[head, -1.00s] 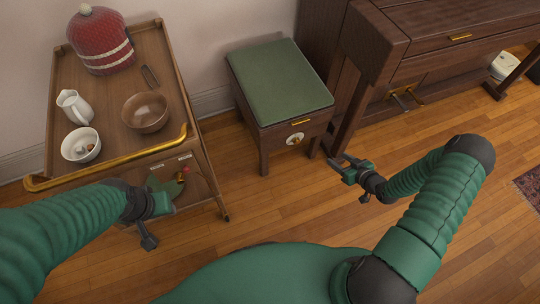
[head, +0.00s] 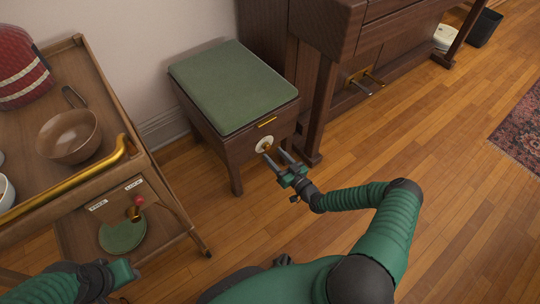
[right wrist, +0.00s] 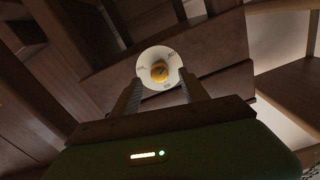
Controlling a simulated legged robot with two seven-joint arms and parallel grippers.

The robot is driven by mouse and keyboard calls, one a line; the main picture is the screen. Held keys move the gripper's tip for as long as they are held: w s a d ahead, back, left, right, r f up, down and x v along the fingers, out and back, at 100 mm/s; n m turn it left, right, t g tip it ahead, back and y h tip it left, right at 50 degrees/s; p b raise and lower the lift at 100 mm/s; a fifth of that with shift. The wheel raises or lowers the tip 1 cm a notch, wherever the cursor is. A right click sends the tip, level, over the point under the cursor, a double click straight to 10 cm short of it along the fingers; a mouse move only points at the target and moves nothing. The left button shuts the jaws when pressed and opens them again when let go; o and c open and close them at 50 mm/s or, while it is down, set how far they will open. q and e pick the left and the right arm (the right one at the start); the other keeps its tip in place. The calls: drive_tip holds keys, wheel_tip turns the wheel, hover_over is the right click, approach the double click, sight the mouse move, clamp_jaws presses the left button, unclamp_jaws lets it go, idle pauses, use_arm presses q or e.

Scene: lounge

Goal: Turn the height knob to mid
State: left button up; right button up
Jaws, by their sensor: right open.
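The height knob (head: 267,147) is a small brass knob on a round white dial, on the front of a dark wooden bench (head: 238,146) with a green cushion. It also shows between my fingers in the right wrist view (right wrist: 159,72). Marks on the dial are too small to read. My right gripper (head: 275,157) is open, its two fingers pointing at the dial, close to the knob. I cannot tell whether they touch it. My left gripper (head: 124,274) is at the lower left, away from the bench; its fingers are not clear.
A wooden trolley with a brass rail (head: 75,178) stands at the left, bearing a brown bowl (head: 69,137) and a red cosy (head: 22,70). A dark piano (head: 345,30) stands right of the bench. Open wooden floor lies in front, with a rug (head: 520,128) at the right.

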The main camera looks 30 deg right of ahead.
drive_tip(key=w, duration=0.3)
drive_tip(key=shift+w+f+b, duration=0.1)
drive_tip(key=shift+w+b, duration=0.05)
drive_tip(key=shift+b, duration=0.25)
clamp_jaws()
